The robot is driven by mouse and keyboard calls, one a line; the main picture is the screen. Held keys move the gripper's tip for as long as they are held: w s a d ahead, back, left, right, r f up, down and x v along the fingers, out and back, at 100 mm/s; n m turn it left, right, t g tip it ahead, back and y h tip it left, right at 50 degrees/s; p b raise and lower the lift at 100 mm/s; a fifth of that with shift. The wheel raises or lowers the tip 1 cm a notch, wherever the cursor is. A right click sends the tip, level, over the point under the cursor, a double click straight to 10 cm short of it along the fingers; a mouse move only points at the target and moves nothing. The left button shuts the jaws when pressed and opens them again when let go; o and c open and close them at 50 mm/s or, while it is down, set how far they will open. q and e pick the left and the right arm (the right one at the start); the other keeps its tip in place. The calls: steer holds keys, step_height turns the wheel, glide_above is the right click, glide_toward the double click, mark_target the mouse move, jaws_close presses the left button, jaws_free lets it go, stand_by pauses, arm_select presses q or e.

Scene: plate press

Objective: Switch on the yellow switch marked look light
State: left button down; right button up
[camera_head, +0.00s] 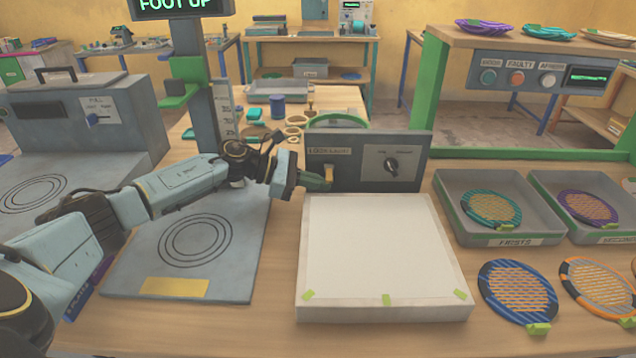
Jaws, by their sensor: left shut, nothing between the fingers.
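The yellow switch (329,173) sits low on the left part of a grey upright panel, under a label that seems to read look light. The panel (408,155) stands behind a white flat-topped box (378,245) and also carries a black rotary knob (391,164). My left gripper (322,181) reaches in from the left and is shut, its tips at or just beside the switch. I cannot tell whether they touch. The fingers partly cover the switch, so its position is unclear. My right gripper is out of view.
Two grey trays hold round netted plates, the nearer labelled firsts (490,210). More netted plates (517,291) lie at front right. A grey board with ring marks (196,240) lies under my left arm. A green-framed shelf (535,75) with buttons stands at back right.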

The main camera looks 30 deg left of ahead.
arm_select(q)
steer(key=shift+s+r+n+g+h, duration=0.1)
steer(key=shift+r+n+g+h, duration=0.3)
steer(key=shift+n, duration=0.6)
steer(key=shift+d+r+n+g, duration=0.1)
steer(key=shift+r+n+g, duration=0.05)
steer(key=shift+n+g, duration=0.15)
steer(key=shift+r+n+b, duration=0.2)
steer(key=shift+n+b, duration=0.1)
steer(key=shift+b, duration=0.15)
steer(key=shift+s, duration=0.1)
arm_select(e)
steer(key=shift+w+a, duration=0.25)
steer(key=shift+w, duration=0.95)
arm_select(q)
steer(key=shift+r, duration=0.25)
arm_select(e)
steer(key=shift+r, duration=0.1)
